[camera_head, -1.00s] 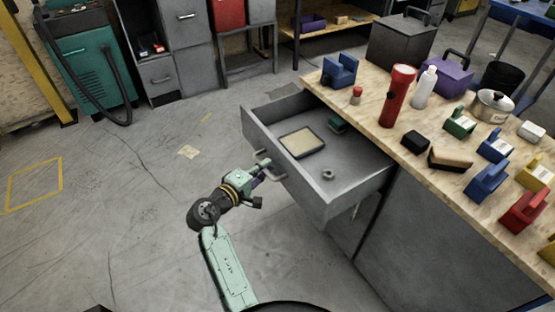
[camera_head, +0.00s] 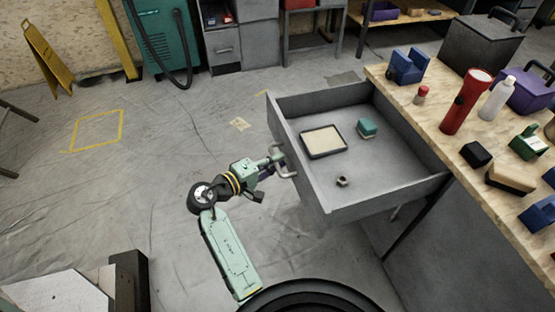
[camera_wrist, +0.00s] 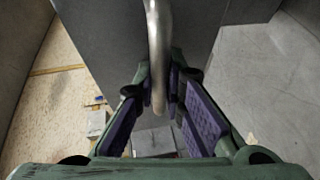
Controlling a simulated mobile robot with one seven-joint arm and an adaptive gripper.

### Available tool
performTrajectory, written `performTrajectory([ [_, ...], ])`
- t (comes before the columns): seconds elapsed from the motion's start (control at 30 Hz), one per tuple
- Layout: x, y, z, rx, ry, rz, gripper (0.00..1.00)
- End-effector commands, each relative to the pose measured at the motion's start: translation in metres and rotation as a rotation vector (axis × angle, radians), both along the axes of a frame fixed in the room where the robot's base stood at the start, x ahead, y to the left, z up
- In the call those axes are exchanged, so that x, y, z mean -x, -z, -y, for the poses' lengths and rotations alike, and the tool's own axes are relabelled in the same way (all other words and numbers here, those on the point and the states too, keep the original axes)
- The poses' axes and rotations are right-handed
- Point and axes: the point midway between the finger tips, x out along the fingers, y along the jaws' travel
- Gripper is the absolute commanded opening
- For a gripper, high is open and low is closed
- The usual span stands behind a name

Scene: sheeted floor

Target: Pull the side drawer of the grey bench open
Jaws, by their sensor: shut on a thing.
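The grey bench has a wooden top (camera_head: 440,112) and a grey side (camera_head: 425,245). Its side drawer (camera_head: 385,178) stands far out from the bench, with its inside in view. A pale tray (camera_head: 323,141), a teal block (camera_head: 367,128) and a small dark nut-like piece (camera_head: 342,181) lie in it. My gripper (camera_head: 277,164) is at the drawer's front, shut on the curved metal handle (camera_head: 290,174). In the wrist view the handle (camera_wrist: 158,50) runs between the purple-padded fingers (camera_wrist: 160,92), with the grey drawer front behind it.
A red flashlight (camera_head: 465,101), a white bottle (camera_head: 497,98), a blue block (camera_head: 409,66) and several other items stand on the bench top. A yellow floor sign (camera_head: 48,60) stands at the far left. The floor left of my arm is mostly clear.

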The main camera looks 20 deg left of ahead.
Motion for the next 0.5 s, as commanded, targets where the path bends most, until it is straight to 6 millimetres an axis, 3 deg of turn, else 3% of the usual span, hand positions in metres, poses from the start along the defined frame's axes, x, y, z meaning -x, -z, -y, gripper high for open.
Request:
performTrajectory([
  [0.1, -0.0003, -0.0006, 0.0001, -0.001, 0.0, 0.002, 0.0],
  [0.13, -0.0003, -0.0006, 0.0001, -0.001, 0.0, 0.002, 0.11],
  [0.43, -0.0004, -0.0003, 0.0003, -0.001, 0.0, 0.001, 0.31],
  [0.5, -0.0004, -0.0002, 0.0003, -0.001, 0.0, 0.001, 0.31],
])
